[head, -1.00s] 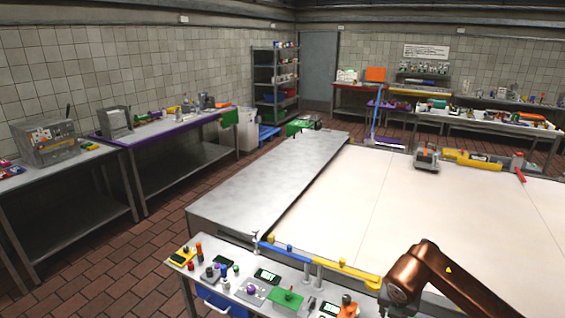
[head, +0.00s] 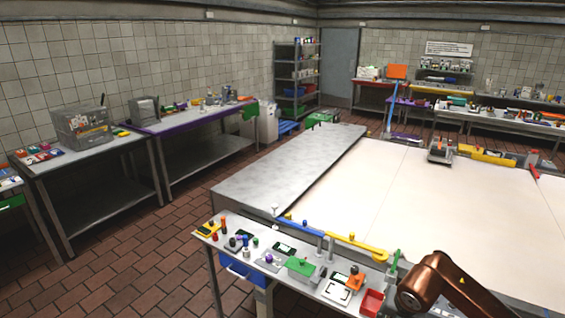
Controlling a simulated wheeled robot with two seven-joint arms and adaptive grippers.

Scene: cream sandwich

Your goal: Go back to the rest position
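A copper-brown arm of mine (head: 445,285) comes in at the lower right of the head view, beside the right end of the small front table (head: 262,242). Its gripper end is not visible. Neither my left gripper nor my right gripper shows in this view.
A large white-topped table (head: 350,205) with a grey metal left section (head: 290,172) fills the middle right. The front table holds several small devices and a red bin (head: 371,303). Workbenches line the left wall, including one with a purple edge (head: 200,118). Brown tiled floor (head: 130,240) is clear at the left.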

